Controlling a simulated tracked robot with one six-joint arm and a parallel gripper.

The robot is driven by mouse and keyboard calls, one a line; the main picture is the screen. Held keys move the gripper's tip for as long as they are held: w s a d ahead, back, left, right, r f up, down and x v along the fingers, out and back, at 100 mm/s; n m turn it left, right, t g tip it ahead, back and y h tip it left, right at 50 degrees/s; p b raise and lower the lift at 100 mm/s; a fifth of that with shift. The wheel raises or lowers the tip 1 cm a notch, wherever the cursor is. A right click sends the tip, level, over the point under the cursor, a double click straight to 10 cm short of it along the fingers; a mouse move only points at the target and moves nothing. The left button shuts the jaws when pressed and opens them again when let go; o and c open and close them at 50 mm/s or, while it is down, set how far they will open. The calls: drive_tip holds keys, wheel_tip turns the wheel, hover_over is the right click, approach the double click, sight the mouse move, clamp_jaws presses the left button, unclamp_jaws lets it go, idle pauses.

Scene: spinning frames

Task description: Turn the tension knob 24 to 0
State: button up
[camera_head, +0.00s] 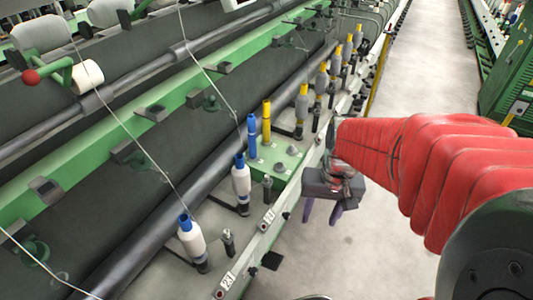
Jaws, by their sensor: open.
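The spinning frame's front rail (255,245) runs diagonally from the lower left to the upper right. A white number label (229,281) on it seems to read 23. Another label (268,219), farther along, is too small to read surely. A small dark round part (286,215) sits on the rail beyond that label; I cannot tell whether it is tension knob 24. My gripper (322,213) hangs over the aisle just right of the rail, its two purple fingers pointing down and apart. It is open and empty, touching nothing visible.
White bobbins with blue tops (241,183) stand behind the rail, and grey ones with yellow tops (302,103) farther along. A blue tube (252,137) and a yellow tube (266,122) stand on a green block. The grey aisle floor (370,255) is clear. Green machinery (508,75) borders the right.

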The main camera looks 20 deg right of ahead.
drive_tip(key=w+d+f+m+g+y, duration=0.1)
drive_tip(key=d+f+m+y, duration=0.25)
drive_tip(key=f, duration=0.45)
drive_tip(key=w+d+f+m+g+y, duration=0.1)
drive_tip(key=d+f+m+y, duration=0.2)
drive_tip(key=f, duration=0.6)
drive_tip(key=m+t+y, duration=0.6)
drive_tip(key=m+t, duration=0.8)
drive_tip(key=m, duration=0.2)
approach(289, 217)
drive_tip(key=v, duration=0.5)
drive_tip(key=shift+f, duration=0.45)
drive_tip(key=shift+w, duration=0.1)
drive_tip(key=x, duration=1.3)
drive_tip(key=shift+w+a, duration=0.2)
drive_tip(key=shift+w, duration=0.15)
drive_tip(key=c, duration=1)
